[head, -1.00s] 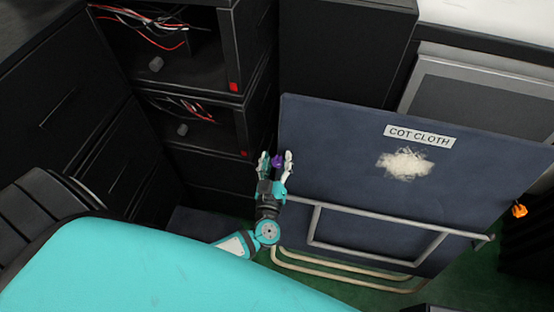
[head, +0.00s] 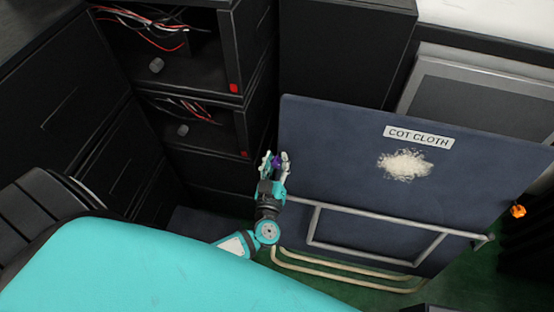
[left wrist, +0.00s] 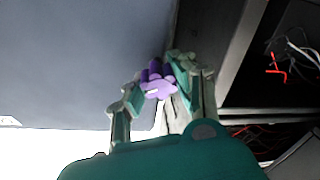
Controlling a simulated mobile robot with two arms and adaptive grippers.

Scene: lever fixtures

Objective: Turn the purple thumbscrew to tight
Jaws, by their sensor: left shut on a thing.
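The purple thumbscrew (head: 277,161) is at the left edge of the dark blue cot cloth panel (head: 340,160). It is small and partly hidden by fingers in the head view. In the left wrist view the lobed purple thumbscrew (left wrist: 158,88) sits between the fingertips, with a pale mark on its face. My left gripper (head: 275,160) is shut on it, one finger on each side; it also shows in the left wrist view (left wrist: 155,85). Which way the screw is turned I cannot tell. My right gripper is not in view.
Black open cabinets (head: 240,50) with loose red and white wires stand left of the panel. A metal tube frame (head: 380,219) runs along the panel's lower part. An orange knob (head: 518,211) is at the far right. Green floor shows below.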

